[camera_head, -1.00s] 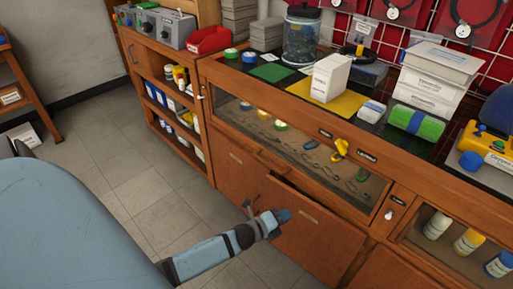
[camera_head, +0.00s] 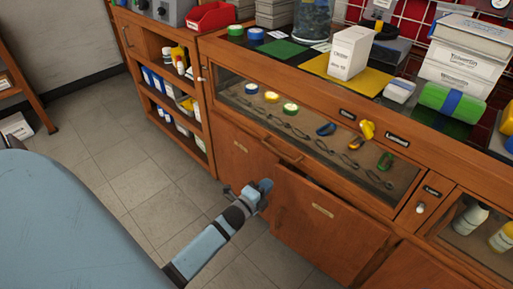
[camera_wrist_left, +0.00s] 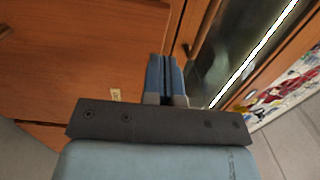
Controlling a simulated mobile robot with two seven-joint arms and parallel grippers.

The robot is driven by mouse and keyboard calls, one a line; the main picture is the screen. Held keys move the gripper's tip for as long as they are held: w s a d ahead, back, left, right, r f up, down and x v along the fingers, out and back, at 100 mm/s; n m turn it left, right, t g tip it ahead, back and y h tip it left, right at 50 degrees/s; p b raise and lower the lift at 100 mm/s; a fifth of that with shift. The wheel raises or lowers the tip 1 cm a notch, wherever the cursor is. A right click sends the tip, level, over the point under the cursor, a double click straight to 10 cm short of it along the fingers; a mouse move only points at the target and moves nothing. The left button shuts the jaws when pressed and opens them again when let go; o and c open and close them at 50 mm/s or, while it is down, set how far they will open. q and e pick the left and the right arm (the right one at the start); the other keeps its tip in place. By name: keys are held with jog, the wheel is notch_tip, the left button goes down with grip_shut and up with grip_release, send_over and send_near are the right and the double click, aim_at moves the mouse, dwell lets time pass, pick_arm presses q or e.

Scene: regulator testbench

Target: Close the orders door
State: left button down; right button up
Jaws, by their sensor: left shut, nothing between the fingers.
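A wooden cabinet door (camera_head: 318,228) with a small pale label, too small to read, stands ajar below the glass-fronted display; I take it for the orders door. A dark gap shows along its top edge. My left gripper (camera_head: 264,188) is shut and empty at the door's upper left corner; I cannot tell whether it touches. In the left wrist view the gripper's blue fingers (camera_wrist_left: 165,75) are together, with a wooden panel (camera_wrist_left: 80,50) and its label to their left. My right gripper is not in view.
A second labelled door (camera_head: 238,152) to the left looks flush. Above are a bar handle (camera_head: 281,150) and a glass display (camera_head: 300,125). An open shelf unit (camera_head: 165,85) with bottles stands at left. The tiled floor (camera_head: 120,170) is clear.

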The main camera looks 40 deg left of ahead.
aim_at(281, 171)
pick_arm(q)
jog(key=w+b, duration=0.1)
jog(key=w, duration=0.5)
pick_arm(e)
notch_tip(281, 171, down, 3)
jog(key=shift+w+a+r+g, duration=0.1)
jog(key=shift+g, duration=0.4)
